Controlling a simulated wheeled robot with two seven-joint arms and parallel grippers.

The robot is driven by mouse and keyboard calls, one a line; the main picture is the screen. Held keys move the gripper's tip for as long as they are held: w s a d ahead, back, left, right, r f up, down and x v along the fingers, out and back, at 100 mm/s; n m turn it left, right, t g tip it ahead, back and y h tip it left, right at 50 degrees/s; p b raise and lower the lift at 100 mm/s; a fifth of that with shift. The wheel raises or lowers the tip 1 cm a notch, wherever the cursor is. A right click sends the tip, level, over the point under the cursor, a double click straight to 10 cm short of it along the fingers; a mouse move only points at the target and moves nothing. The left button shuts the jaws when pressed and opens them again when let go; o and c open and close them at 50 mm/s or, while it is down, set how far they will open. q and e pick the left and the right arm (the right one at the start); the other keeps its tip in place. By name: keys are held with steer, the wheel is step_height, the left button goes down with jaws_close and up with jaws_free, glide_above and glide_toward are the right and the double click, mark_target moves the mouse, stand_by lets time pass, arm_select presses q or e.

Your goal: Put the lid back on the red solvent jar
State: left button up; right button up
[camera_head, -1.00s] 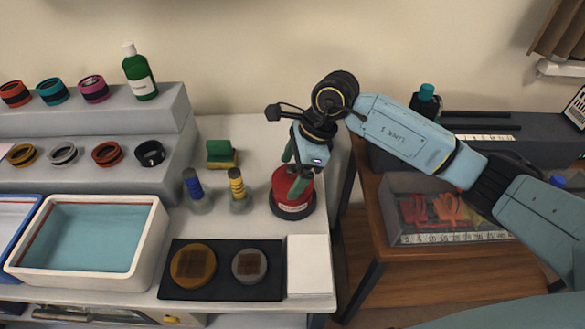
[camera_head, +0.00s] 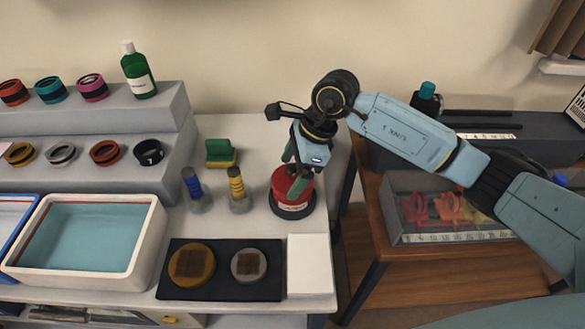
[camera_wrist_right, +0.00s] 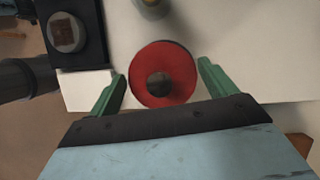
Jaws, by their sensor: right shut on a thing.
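The red solvent jar (camera_head: 292,206) stands on the right end of the white bench, with a pale label and a dark ring at its foot. My right gripper (camera_head: 297,179) points down over the jar, its green fingers at the jar's top. In the right wrist view, the round red lid (camera_wrist_right: 172,62) with a dark centre knob (camera_wrist_right: 160,84) lies between the fingers of the right gripper (camera_wrist_right: 161,70). The gripper is shut on the lid. The lid is over the jar; whether it is fully seated is hidden. My left gripper is not in view.
A black mat (camera_head: 225,290) with two discs and a white pad (camera_head: 309,266) lie in front. A green bottle (camera_head: 138,75) is on the grey step. The bench edge is close on the right.

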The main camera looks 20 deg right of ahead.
stand_by(0.3)
steer(key=o, duration=0.9)
steer(key=shift+c, duration=0.2)
steer(key=shift+r, duration=0.1)
steer(key=shift+r+p, duration=2)
steer(key=shift+r, duration=1.45)
steer(key=shift+c, duration=0.4)
jaws_close()
